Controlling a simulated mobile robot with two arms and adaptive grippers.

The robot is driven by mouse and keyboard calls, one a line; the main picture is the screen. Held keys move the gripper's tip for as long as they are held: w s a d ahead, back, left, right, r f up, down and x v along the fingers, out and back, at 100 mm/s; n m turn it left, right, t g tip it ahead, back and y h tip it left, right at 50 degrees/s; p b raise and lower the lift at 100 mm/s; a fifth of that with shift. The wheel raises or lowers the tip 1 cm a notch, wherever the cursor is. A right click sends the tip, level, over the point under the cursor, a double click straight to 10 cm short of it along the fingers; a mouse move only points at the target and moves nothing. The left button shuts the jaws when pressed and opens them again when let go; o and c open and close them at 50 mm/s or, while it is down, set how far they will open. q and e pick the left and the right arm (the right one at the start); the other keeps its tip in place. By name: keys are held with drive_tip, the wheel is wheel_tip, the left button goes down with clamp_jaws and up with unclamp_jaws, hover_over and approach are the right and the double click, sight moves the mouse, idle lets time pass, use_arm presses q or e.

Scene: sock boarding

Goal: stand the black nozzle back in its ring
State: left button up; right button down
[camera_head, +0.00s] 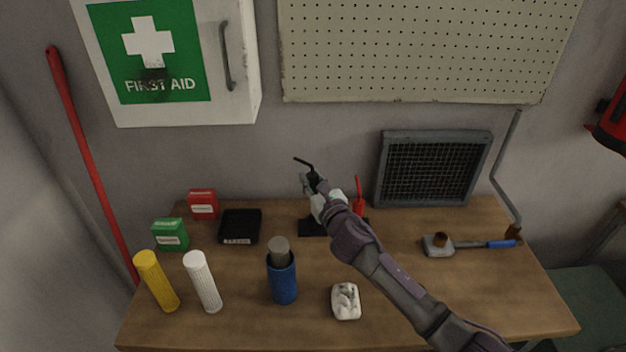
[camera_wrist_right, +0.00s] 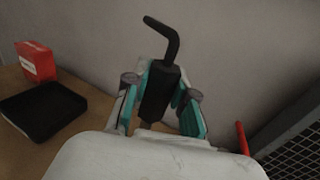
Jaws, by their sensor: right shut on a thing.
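The black nozzle (camera_wrist_right: 160,85) has a thick body and a thin bent tip. My right gripper (camera_wrist_right: 158,100) is shut on its body, with a teal-lined finger on each side; the nozzle is close to upright in the right wrist view. In the head view the nozzle (camera_head: 306,165) and my right gripper (camera_head: 313,184) are above the back of the table, near the wall. A dark base (camera_head: 311,227) shows below, partly behind my right arm. The ring is hidden or too small to make out. My left gripper is not in view.
A black tray (camera_head: 239,226) and red box (camera_head: 203,204) stand left. A red upright piece (camera_head: 358,195) and mesh panel (camera_head: 428,168) stand right. A blue holder (camera_head: 283,280), white cylinder (camera_head: 203,282), yellow cylinder (camera_head: 157,281) and white crumpled item (camera_head: 346,301) are in front.

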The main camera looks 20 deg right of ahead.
drive_tip(key=shift+f+b, duration=2.1)
drive_tip(key=shift+f, duration=0.3)
drive_tip(key=shift+f+b, duration=1.2)
drive_tip(key=shift+f, duration=0.25)
drive_tip(key=shift+f+b, duration=0.45)
drive_tip(key=shift+f, duration=0.05)
drive_tip(key=c, duration=0.9)
unclamp_jaws()
drive_tip(key=shift+s, duration=0.15)
drive_tip(key=s, duration=0.7)
drive_tip(key=shift+s+d, duration=0.1)
drive_tip(key=shift+d, duration=0.25)
